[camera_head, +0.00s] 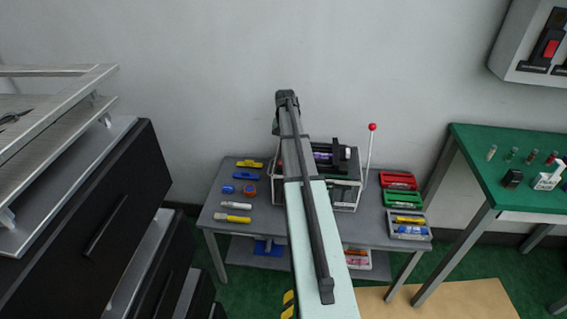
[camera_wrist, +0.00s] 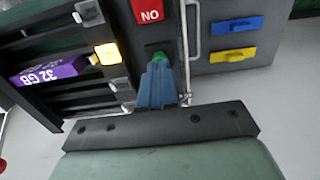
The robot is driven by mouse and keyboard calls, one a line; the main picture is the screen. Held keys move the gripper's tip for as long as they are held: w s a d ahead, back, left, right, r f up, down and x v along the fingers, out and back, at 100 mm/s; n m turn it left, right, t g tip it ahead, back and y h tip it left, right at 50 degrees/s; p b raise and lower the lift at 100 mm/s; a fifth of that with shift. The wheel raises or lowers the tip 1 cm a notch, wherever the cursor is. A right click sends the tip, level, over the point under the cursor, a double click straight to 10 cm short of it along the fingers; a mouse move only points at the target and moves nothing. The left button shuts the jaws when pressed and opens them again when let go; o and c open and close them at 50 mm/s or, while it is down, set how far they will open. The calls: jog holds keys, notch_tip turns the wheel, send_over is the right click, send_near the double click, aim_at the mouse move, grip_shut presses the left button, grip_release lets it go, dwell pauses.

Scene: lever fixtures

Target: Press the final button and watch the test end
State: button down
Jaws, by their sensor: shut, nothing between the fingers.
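In the wrist view, my gripper (camera_wrist: 158,82) is shut and empty, its blue-grey fingers together. The fingertips are at a green button (camera_wrist: 160,57) on a dark panel and partly cover it; I cannot tell whether they touch it. A red block marked "NO" (camera_wrist: 149,11) is just beyond the green button. A lit yellow square button (camera_wrist: 108,53) is to the left, between unlit grey ones. A purple stick marked "32 GB" (camera_wrist: 48,72) sits in a slot of the test machine. In the head view, my arm hides much of this machine (camera_head: 345,194).
A white bar (camera_wrist: 188,40) stands close right of my fingers. In the head view, a red-knobbed lever (camera_head: 372,127) rises right of the machine. Red (camera_head: 398,180) and green (camera_head: 402,200) trays sit on the grey table's right side. Small coloured parts lie at its left.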

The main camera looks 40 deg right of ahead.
jog(key=shift+f, duration=0.55)
jog(key=shift+r, duration=0.1)
notch_tip(320, 180, up, 8)
dwell(1.1)
